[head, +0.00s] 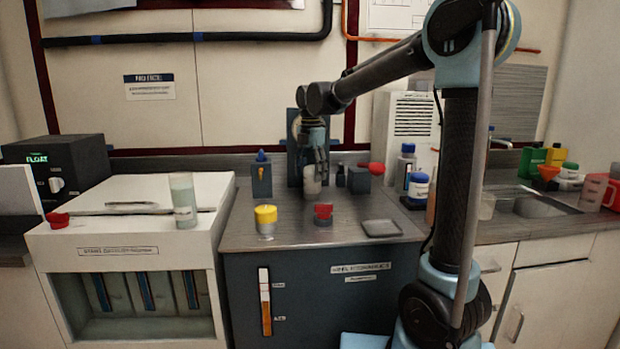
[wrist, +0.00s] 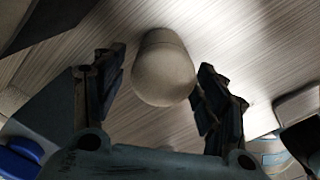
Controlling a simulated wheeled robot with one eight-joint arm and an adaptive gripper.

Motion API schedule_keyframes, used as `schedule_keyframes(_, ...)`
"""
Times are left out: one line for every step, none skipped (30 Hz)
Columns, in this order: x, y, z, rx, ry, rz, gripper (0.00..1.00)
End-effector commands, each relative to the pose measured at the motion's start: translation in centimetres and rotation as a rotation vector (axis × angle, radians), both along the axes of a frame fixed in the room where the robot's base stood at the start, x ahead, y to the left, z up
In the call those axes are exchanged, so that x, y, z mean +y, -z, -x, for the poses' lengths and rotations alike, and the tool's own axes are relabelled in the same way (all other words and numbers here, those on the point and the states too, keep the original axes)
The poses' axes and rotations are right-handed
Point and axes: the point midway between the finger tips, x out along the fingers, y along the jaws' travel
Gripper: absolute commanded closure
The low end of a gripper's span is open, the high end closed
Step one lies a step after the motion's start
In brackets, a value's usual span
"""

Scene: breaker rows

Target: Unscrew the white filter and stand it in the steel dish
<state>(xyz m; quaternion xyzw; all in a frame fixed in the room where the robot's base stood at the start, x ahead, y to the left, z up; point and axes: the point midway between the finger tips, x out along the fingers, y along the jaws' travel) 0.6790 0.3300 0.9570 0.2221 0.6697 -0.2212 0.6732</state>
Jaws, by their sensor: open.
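The white filter (head: 311,182) is a small pale cylinder below my gripper at the back of the grey counter. In the wrist view the filter (wrist: 163,65) shows its rounded end between the fingers. My gripper (head: 314,164) is open and points down; its fingers (wrist: 160,82) stand on either side of the filter. A gap shows at the left finger; the right finger looks close, and I cannot tell if it touches. The filter's mount is hidden. The steel dish (head: 381,228) is a shallow, empty grey square at the counter's front right.
A yellow-capped jar (head: 265,220) and a red-topped piece (head: 323,213) stand in front of the filter. A blue-knobbed block (head: 261,178) is to its left, a red-knobbed block (head: 370,172) to its right. White-and-blue bottles (head: 417,190) stand farther right. Bare counter surrounds the dish.

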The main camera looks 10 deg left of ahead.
Motion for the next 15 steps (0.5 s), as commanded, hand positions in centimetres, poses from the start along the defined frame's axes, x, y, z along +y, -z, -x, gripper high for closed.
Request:
schedule_keyframes(-0.4,-0.1,-0.7,-0.007,0.056,0.001,0.34)
schedule_keyframes(-0.4,-0.1,-0.7,-0.007,0.087,0.001,0.34)
schedule_keyframes(-0.4,-0.1,-0.7,-0.007,0.127,0.001,0.34)
schedule_keyframes(-0.4,-0.1,-0.7,-0.007,0.158,0.001,0.34)
schedule_keyframes(-0.3,-0.1,-0.6,-0.007,0.188,0.000,0.34)
schedule_keyframes(-0.3,-0.2,-0.4,-0.007,0.228,0.000,0.34)
schedule_keyframes(-0.3,-0.3,-0.3,-0.008,0.257,0.000,0.34)
schedule_keyframes(-0.2,-0.4,0.0,-0.010,0.287,-0.001,0.34)
schedule_keyframes(-0.1,-0.7,0.4,-0.013,0.327,-0.002,0.34)
schedule_keyframes(-0.1,-0.9,0.8,-0.016,0.356,-0.004,0.34)
schedule_keyframes(-0.1,-1.0,1.0,-0.018,0.385,-0.005,0.34)
schedule_keyframes(0.0,-1.2,1.4,-0.020,0.425,-0.006,0.34)
schedule_keyframes(0.0,-1.3,1.5,-0.021,0.455,-0.007,0.34)
schedule_keyframes(0.0,-1.4,1.6,-0.022,0.486,-0.008,0.34)
schedule_keyframes(0.0,-1.5,1.8,-0.023,0.527,-0.008,0.34)
